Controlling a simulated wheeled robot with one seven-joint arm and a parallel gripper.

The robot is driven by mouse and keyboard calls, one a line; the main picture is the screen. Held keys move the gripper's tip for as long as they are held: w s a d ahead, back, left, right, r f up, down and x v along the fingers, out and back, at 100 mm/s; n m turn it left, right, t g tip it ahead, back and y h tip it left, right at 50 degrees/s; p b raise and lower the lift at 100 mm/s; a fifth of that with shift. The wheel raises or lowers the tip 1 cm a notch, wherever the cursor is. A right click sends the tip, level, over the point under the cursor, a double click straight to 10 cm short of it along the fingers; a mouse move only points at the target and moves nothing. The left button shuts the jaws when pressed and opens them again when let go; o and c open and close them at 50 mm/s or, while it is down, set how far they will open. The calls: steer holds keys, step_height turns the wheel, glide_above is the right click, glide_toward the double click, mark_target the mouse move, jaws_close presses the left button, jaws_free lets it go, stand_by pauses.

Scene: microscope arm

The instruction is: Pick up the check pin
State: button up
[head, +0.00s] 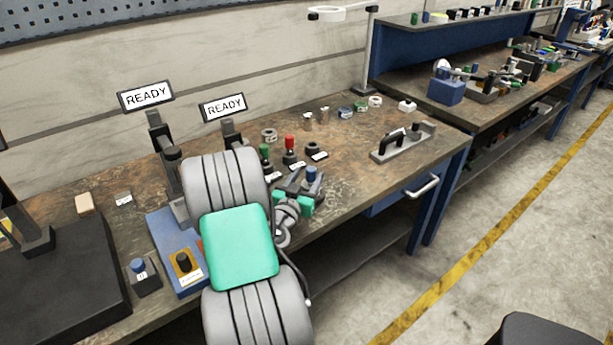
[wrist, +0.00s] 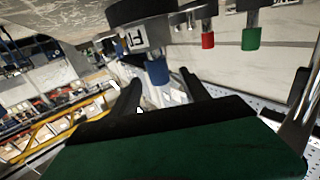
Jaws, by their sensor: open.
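Several colour-topped pins stand in dark labelled holders on the bench; I cannot tell from the labels which is the check pin. A blue-topped pin (head: 312,174) is at my gripper (head: 297,187). In the wrist view, which is upside down, this blue top (wrist: 157,71) shows between my two open fingers (wrist: 160,92). Whether they touch it is unclear, and nothing is gripped. A red-topped pin (head: 289,142) and a green-topped pin (head: 264,151) stand behind it. Another blue-topped pin (head: 138,265) stands in a dark block at the front left.
A blue fixture (head: 163,238) with a black knob (head: 183,262) stands left of my arm. Two READY signs (head: 146,95) stand behind. A grey plate with a black handle (head: 404,143) lies to the right. Rings and small parts line the back; the bench's right front is clear.

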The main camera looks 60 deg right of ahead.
mark_target(313, 167)
steer(key=d+p, duration=0.1)
steer(key=d, duration=0.3)
steer(key=d+p, duration=0.1)
steer(key=d, duration=0.1)
steer(key=shift+w+d+r+p, duration=0.1)
steer(key=shift+w+d+p, duration=0.1)
steer(key=shift+w+p, duration=0.15)
steer(key=shift+c, duration=0.2)
jaws_close()
